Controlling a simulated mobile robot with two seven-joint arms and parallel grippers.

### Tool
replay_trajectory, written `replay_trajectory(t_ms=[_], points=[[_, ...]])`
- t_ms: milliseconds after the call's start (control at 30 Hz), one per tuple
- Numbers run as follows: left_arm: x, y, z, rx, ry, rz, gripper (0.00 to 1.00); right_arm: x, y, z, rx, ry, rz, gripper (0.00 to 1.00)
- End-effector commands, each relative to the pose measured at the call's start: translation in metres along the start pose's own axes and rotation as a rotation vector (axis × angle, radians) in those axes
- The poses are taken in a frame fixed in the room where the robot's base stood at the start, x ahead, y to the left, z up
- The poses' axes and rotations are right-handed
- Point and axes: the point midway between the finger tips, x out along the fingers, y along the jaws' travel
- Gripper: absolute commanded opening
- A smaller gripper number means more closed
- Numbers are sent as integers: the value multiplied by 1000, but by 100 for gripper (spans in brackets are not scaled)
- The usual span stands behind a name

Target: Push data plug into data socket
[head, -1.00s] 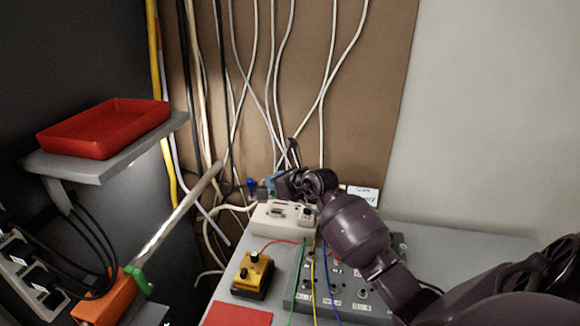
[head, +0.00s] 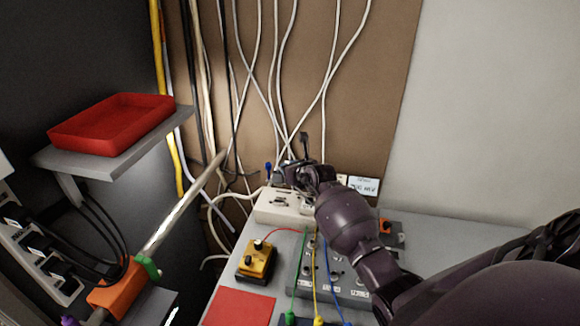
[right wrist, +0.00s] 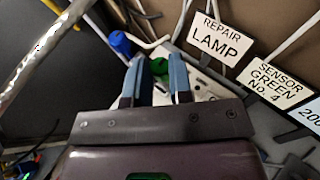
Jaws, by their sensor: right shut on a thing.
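My right gripper (head: 298,172) reaches the back of the bench, above the rear edge of the white box (head: 268,213). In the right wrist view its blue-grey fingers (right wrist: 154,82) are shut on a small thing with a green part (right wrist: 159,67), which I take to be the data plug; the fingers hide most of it. A blue knob-like piece (right wrist: 120,43) shows just left of the fingers, and also in the head view (head: 268,168). I cannot pick out the data socket or tell whether the plug touches it. My left gripper is not in view.
White cables hang down the brown board behind the box. A yellow-and-black device (head: 256,260), a red sheet (head: 240,308) and a grey panel with coloured leads (head: 340,290) lie in front. A red tray (head: 112,124) sits on a shelf at left.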

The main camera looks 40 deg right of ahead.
Motion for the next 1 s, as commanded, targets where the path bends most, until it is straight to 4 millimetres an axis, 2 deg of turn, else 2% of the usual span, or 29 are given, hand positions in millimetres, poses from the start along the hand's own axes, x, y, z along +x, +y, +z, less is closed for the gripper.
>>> replay_trajectory(t_ms=[100,200,367,733,1000], points=[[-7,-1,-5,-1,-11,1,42,-2,2,2,9,4,-26,0],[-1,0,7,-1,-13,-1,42,3,0,-9,7,-1,-25,0],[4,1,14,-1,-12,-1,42,8,1,-22,7,0,-24,0],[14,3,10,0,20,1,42,19,1,-48,7,-1,-23,0],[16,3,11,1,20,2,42,22,0,-54,7,0,-23,0]])
